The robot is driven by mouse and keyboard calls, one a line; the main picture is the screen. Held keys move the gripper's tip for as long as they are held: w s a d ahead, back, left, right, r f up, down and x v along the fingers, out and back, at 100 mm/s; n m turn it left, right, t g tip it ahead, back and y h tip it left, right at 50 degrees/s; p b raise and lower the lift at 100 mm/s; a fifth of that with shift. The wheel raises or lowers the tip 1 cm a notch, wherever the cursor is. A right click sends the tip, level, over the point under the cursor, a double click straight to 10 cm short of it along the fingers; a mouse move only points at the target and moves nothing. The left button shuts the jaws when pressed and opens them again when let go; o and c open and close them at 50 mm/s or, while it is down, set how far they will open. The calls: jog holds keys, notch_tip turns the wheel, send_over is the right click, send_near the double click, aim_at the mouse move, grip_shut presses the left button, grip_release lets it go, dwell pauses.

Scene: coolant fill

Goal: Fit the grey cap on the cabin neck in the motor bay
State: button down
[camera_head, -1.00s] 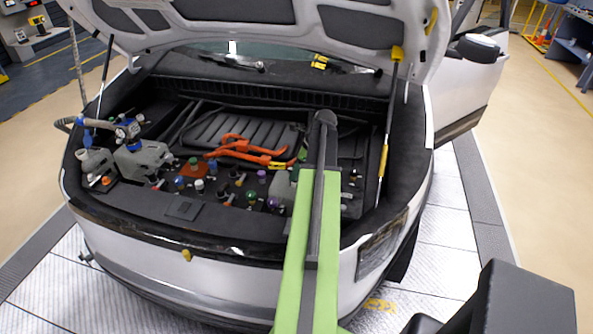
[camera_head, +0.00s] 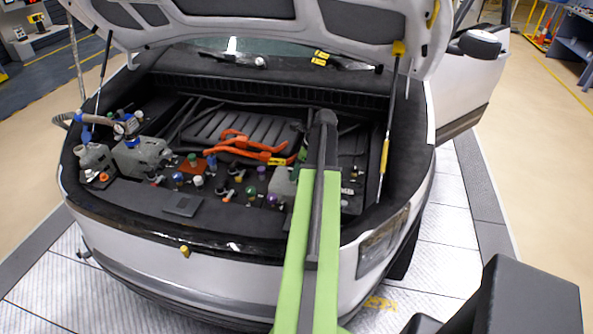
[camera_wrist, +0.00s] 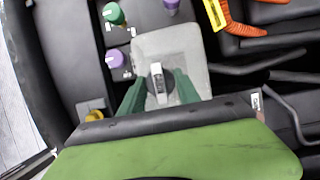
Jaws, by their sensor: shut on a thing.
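My gripper (camera_wrist: 158,94) has its dark green fingers shut on a small cap (camera_wrist: 157,72) with a light grey grip bar and a dark round base. I take it to be the grey cap. In the wrist view it is in front of a light grey tank (camera_wrist: 183,45); I cannot tell whether it touches the tank. Any neck under the cap is hidden. In the head view my arm hides the gripper and part of the same grey tank (camera_head: 282,186) at the right of the motor bay (camera_head: 225,212).
Purple (camera_wrist: 115,58), green (camera_wrist: 114,14) and yellow (camera_wrist: 94,115) caps are left of the tank in the wrist view. Orange cables (camera_head: 240,142) cross the bay's middle. The raised hood (camera_head: 260,30) and a strut (camera_head: 387,130) bound the space.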

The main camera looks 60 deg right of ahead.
jog(key=shift+f+b, duration=0.35)
jog(key=shift+f, duration=0.1)
jog(key=c, duration=0.8)
grip_release()
jog(key=p+v, duration=1.6)
jog(key=v, duration=0.1)
jog(key=shift+r, duration=0.3)
